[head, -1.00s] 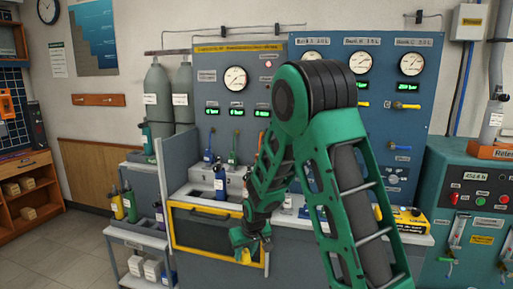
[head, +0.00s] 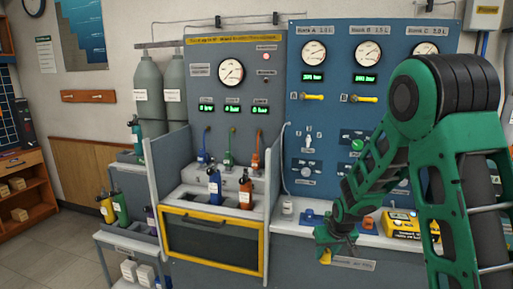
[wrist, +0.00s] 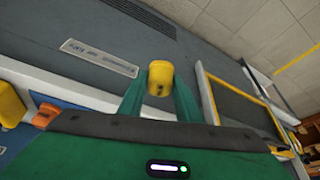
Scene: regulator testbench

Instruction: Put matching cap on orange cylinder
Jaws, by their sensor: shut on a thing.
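The orange cylinder (head: 245,190) stands upright in the yellow-framed bay, right of a blue cylinder (head: 214,186). My gripper (head: 325,256) is in front of the bench, right of and below the bay. It is shut on a small yellow cap-like piece (wrist: 160,78), seen between the fingertips in the wrist view. On the bench behind my gripper are a small blue item (head: 310,217) and a small orange-red item (head: 368,223), which may be a cap. An orange piece also shows at the left of the wrist view (wrist: 45,116).
The yellow-framed bay (head: 212,215) has raised side walls. A yellow case (head: 402,224) sits on the bench to the right. A cart with several cylinders (head: 120,208) stands at left. The floor at the lower left is clear.

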